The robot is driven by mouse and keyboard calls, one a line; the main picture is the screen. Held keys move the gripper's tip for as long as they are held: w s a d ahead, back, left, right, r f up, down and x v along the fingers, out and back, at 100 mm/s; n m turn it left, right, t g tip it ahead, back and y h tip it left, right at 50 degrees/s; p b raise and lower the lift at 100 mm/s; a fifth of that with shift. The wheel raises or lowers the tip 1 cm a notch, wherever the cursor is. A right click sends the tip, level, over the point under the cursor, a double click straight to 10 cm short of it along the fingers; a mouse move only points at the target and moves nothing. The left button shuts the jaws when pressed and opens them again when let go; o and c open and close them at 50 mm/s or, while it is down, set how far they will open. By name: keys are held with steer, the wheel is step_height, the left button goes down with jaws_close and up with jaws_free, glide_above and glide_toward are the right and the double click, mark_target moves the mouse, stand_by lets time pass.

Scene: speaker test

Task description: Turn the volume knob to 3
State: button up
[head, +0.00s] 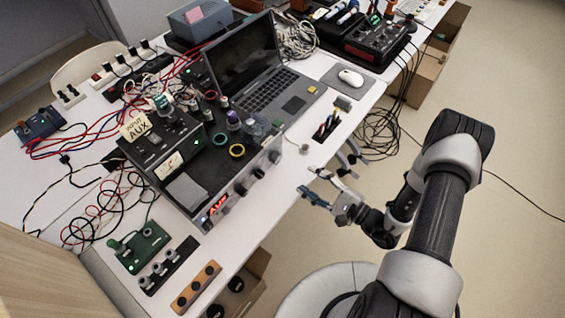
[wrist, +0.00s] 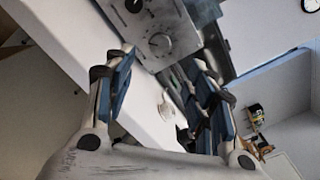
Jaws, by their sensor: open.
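The dark amplifier-like box (head: 228,160) stands on the white table with a silver front panel facing the table's front edge. Several knobs sit on that panel, including a large one (head: 275,156) at its right end and a darker one (head: 258,172) beside it. In the wrist view a round knob with a marked dial (wrist: 160,43) shows on the panel, and another dark knob (wrist: 133,5) is cut off at the top edge. I cannot read their numbers or tell which is volume. My gripper (head: 316,184) is open and empty, apart from the panel; its blue-padded fingers (wrist: 163,78) spread below the dial.
An open laptop (head: 265,90) and a mouse (head: 351,78) are behind the box. Cups and tape rings clutter its top. Clamps (head: 347,160) hang at the table's edge, with cables below. A knob strip (head: 196,287) lies at front left.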

mark_target(279, 160)
steer(key=b+x, duration=0.2)
steer(key=x, duration=0.9)
steer(key=shift+w+a, duration=0.1)
steer(key=shift+w, duration=0.05)
steer(key=shift+c, duration=0.2)
steer(key=c, duration=1)
steer(key=shift+c, duration=0.2)
